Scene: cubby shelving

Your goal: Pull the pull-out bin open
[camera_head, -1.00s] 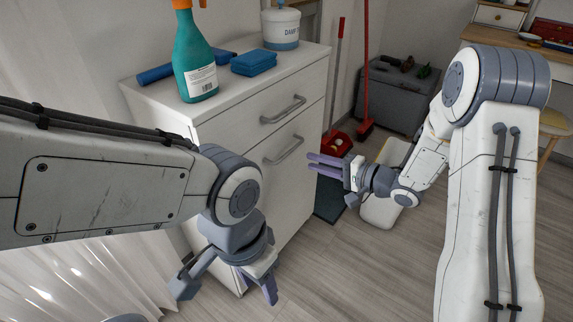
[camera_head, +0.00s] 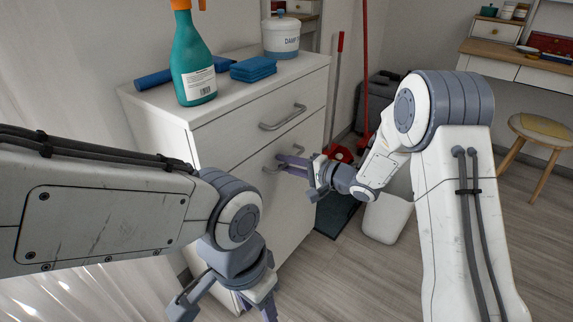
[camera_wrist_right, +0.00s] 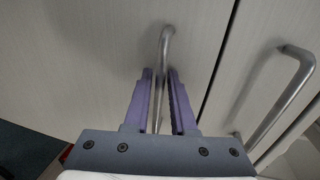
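The pull-out bin is the lower white front (camera_head: 285,215) of the cabinet, and it looks flush with the cabinet body. Its bar handle (camera_head: 270,168) is partly hidden by my right gripper (camera_head: 282,162). In the right wrist view, the two purple fingers of this gripper (camera_wrist_right: 160,85) stand apart on either side of the bin's handle (camera_wrist_right: 163,55).
The upper drawer's handle (camera_head: 283,118) is above; it shows at the right in the wrist view (camera_wrist_right: 285,95). A green spray bottle (camera_head: 193,62), blue cloths (camera_head: 253,68) and a white canister (camera_head: 281,36) stand on the cabinet. A white bin (camera_head: 387,218) stands on the floor to the right.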

